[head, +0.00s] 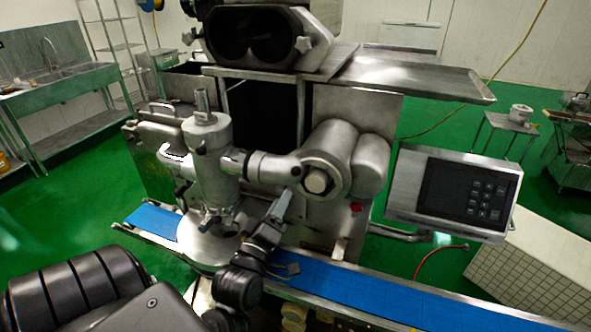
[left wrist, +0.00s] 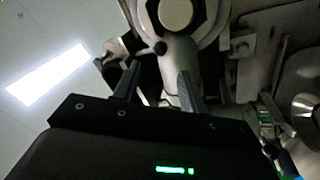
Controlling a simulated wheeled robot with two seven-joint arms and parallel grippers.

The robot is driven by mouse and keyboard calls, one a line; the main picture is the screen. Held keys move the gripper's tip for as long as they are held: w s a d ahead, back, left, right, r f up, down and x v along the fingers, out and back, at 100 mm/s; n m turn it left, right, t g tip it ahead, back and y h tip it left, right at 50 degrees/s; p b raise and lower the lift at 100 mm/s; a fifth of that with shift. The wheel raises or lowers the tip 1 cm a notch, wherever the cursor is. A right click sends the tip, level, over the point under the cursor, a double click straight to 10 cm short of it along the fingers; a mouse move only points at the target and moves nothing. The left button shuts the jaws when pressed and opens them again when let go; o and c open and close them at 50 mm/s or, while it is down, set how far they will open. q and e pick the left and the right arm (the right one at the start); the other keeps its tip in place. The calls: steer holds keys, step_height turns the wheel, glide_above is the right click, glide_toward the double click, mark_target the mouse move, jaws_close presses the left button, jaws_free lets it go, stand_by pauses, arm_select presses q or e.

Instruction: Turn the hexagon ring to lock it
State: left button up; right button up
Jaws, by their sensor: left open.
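The machine's round metal collar (head: 328,160) ends a thick horizontal cylinder at mid-right of the head view. A blunt nut-like end (head: 317,182) sits at its centre, and I take this fitting to be the hexagon ring, though its six sides are not clear. My left gripper (head: 284,206) is just below and left of it, fingers pointing up. In the left wrist view, the open fingers of my left gripper (left wrist: 160,72) stand apart below a round metal end and ring (left wrist: 177,14). Contact cannot be told. My right gripper is out of view.
A vertical metal cylinder (head: 206,150) with side pipes stands close left of the gripper. The blue conveyor (head: 385,292) runs below. A control panel (head: 457,195) juts out at right. A double-barrelled housing (head: 262,38) is above. Open green floor lies beyond.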

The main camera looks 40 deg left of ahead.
mark_target(294, 175)
arm_select(q)
steer(key=x, duration=1)
steer(key=shift+p, duration=0.3)
steer(key=shift+w+a, duration=0.1)
steer(key=shift+w, duration=0.4)
jaws_close()
